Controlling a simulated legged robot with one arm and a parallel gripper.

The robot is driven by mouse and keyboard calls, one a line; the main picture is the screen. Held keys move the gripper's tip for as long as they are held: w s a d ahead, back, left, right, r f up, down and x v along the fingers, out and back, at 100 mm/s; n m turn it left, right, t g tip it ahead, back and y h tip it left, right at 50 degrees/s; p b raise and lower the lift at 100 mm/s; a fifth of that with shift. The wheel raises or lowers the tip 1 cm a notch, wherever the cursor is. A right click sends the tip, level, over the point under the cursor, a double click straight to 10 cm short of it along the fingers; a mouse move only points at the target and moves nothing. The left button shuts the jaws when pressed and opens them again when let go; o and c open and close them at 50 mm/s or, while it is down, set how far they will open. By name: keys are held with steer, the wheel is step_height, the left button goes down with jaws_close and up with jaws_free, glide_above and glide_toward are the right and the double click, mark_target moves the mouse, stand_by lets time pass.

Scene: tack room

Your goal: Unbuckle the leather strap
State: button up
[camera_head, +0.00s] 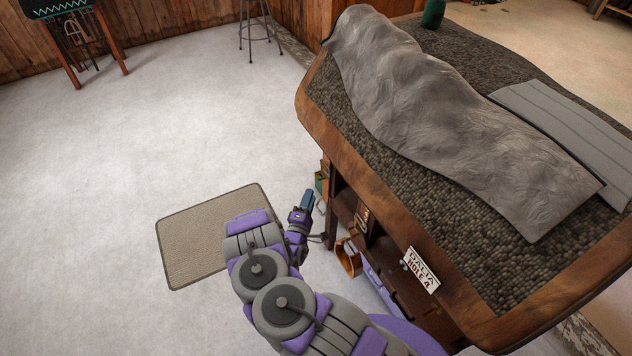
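No leather strap or buckle can be made out in this view. My gripper (307,200) is at the end of my grey and purple arm, low beside the left side of the wooden bench (385,195). It looks small and dark, and the picture does not show whether its fingers are apart or together. I see nothing clearly held in it.
A crumpled grey cloth (440,110) and a flat grey ribbed piece (570,130) lie on the bench's dark top, with a green bottle (433,13) behind. Shelves below hold several items. A mat (190,255), a stool (260,30) and open pale floor lie left.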

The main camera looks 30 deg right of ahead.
mark_target(318, 179)
steer(key=x, duration=0.8)
steer(key=shift+s+d+f+b, duration=0.15)
steer(key=shift+s+d+b, duration=0.05)
steer(key=shift+d+b, duration=0.2)
steer(key=shift+a, duration=0.7)
steer(key=shift+c, duration=0.7)
steer(key=shift+d, duration=0.4)
jaws_close()
steer(key=shift+a, duration=0.1)
